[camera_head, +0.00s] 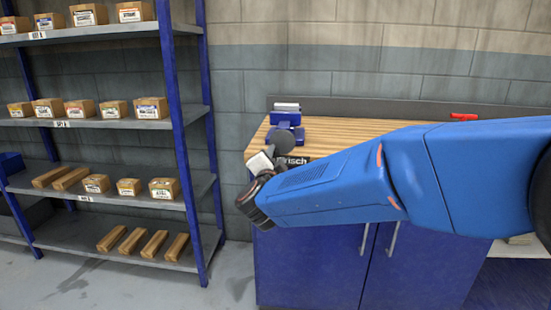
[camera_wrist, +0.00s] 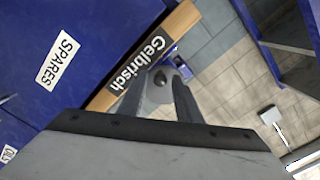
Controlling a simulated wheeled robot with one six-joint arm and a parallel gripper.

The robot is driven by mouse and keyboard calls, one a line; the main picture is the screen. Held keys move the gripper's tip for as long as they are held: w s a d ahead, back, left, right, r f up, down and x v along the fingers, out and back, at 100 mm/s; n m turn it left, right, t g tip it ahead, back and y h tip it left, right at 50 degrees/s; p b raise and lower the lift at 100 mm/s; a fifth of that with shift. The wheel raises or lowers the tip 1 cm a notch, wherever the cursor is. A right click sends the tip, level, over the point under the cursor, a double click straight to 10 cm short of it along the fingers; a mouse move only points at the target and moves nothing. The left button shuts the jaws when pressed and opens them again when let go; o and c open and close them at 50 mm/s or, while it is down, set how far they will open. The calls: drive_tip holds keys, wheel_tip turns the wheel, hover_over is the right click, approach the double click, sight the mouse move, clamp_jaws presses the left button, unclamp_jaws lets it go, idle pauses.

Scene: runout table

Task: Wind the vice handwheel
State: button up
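The blue vice (camera_head: 285,117) with pale jaws sits on the wooden workbench top (camera_head: 340,130), near its left end. Its grey round handwheel (camera_head: 284,141) faces my arm. My gripper (camera_head: 268,157) is just in front of the handwheel, largely hidden by my wrist in the head view. In the wrist view, my gripper's two grey fingers (camera_wrist: 159,90) are apart, with a grey round part and dark knob (camera_wrist: 162,78) showing between them. I cannot tell whether the fingers touch it. A bit of the blue vice (camera_wrist: 181,63) shows beyond.
A dark "Gelbrisch" label (camera_wrist: 141,63) is on the bench's front edge. Blue cabinet doors (camera_head: 310,255) are below. A blue-framed shelf rack (camera_head: 190,150) with boxes stands left. A red object (camera_head: 463,116) lies on the bench behind my arm.

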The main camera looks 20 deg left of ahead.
drive_tip(key=m, duration=0.3)
drive_tip(key=shift+m, duration=0.4)
drive_tip(key=m, duration=0.3)
drive_tip(key=shift+m, duration=0.4)
drive_tip(key=m, duration=0.6)
drive_tip(key=shift+m, duration=0.3)
drive_tip(key=shift+c, duration=0.7)
clamp_jaws()
drive_tip(key=n, duration=0.3)
drive_tip(key=shift+w+d+f+n, duration=0.1)
drive_tip(key=shift+d+f+n, duration=0.05)
drive_tip(key=shift+d+n, duration=0.2)
drive_tip(key=shift+w+d+n, duration=0.1)
drive_tip(key=shift+d+n, duration=0.15)
drive_tip(key=shift+n, duration=0.6)
drive_tip(key=shift+d+n, duration=0.2)
drive_tip(key=shift+n, duration=0.6)
